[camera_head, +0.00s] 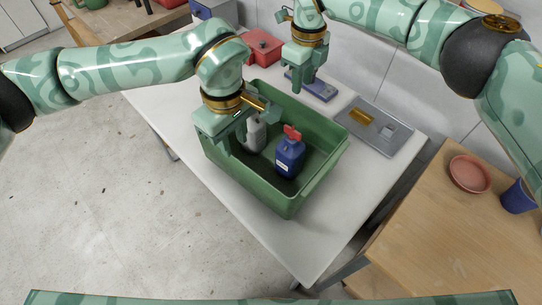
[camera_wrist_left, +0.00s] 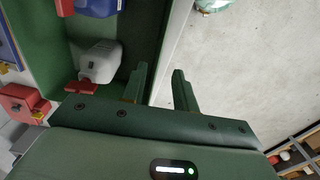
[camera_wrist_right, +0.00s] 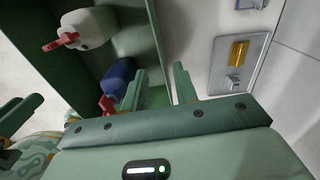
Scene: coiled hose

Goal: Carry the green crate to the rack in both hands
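The green crate (camera_head: 262,192) stands on a white table and holds a blue bottle (camera_head: 289,158) with a red top and a pale bottle (camera_head: 257,133). My left gripper (camera_head: 232,143) is at the crate's left wall. In the left wrist view its fingers (camera_wrist_left: 158,88) are apart, one on each side of the wall. My right gripper (camera_head: 304,82) is at the far right wall. In the right wrist view its fingers (camera_wrist_right: 160,88) are apart with the wall running between them. Contact with the walls cannot be told. I cannot clearly identify the rack.
A grey tray (camera_head: 372,139) with a yellow block lies right of the crate, and a red box (camera_head: 264,46) stands behind. A wooden table (camera_head: 440,235) with a red bowl (camera_head: 469,174) and blue cup (camera_head: 518,197) is at right. Open floor (camera_head: 130,220) lies left.

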